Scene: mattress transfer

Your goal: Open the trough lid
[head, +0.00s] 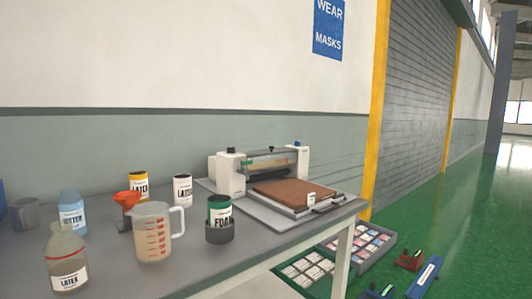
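A white machine (230,174) stands on the grey table, with a white housing at each end. Between the housings is a trough-like section (271,165) with a dark upper edge and what looks like a clear front. Its lid seems to be down, but it is too small to tell for sure. A brown slab (290,191) lies flat on the bed in front of it. My gripper is not in view.
The grey table (205,268) holds a measuring jug (153,235), an orange funnel (127,200), a glass latex bottle (66,262), a blue bottle (72,212), a green-black can (219,212) and latex cans (183,190). Trays (365,245) lie on the green floor, which is open at right.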

